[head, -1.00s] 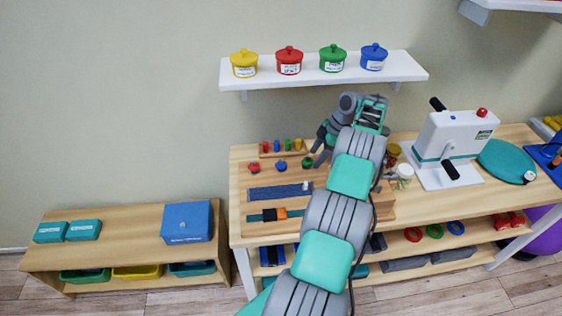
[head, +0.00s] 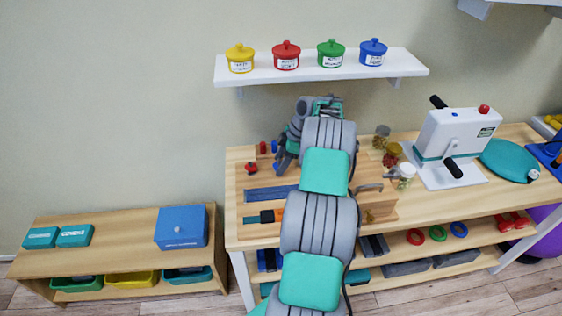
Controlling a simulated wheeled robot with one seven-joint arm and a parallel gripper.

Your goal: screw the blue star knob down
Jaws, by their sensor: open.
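My gripper (head: 283,160) is open, pointing down over the row of star knobs on the wooden board of the workbench. The red star knob (head: 251,168) stands just left of it. The blue star knob, seen earlier just right of the red one, is now mostly or wholly hidden by my gripper's fingers. I cannot tell whether the fingers are around it or above it. The green star knob is hidden behind my arm.
Pegs, one of them red (head: 263,147), stand behind the knobs. A blue-grey strip (head: 270,194) lies in front. Small jars (head: 407,171) and a white machine (head: 455,140) stand to the right. A shelf (head: 400,65) with several lidded pots hangs above.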

